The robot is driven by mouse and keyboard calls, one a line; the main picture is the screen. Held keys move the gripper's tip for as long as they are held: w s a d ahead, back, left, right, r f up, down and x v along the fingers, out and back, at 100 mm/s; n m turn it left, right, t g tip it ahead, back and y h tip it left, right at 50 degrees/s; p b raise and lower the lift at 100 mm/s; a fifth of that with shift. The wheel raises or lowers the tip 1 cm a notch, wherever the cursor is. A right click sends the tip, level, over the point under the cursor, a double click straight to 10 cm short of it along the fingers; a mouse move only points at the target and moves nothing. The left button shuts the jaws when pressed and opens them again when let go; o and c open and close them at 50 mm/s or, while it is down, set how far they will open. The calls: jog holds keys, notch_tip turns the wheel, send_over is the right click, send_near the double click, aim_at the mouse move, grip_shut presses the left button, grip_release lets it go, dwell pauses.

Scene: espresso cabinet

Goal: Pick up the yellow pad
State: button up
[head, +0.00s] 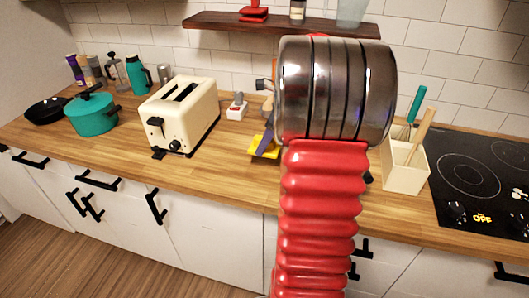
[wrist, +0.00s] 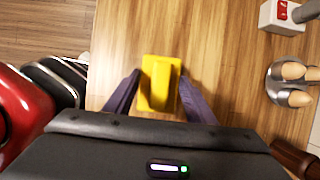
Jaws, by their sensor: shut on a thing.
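The yellow pad (wrist: 159,84) is a small block with a raised grip along its middle, in the centre of the wrist view over the wooden counter. My gripper (wrist: 158,88) has its two purple fingers on the left and right of the pad, shut on its raised part. In the head view, the yellow pad (head: 257,155) shows in part at the left of my arm, with a purple finger (head: 267,147) over it. The rest of the pad and gripper there is hidden behind my arm. I cannot tell whether the pad touches the counter.
A cream toaster (head: 178,120) stands left of the pad, with a teal pot (head: 90,115) further left. A white box with a red switch (head: 237,108) stands behind the pad. A utensil holder (head: 404,168) and black cooktop (head: 475,170) are at right. A shelf (head: 230,22) hangs above.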

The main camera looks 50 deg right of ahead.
aim_at(261, 137)
jog(key=shift+r, duration=1.85)
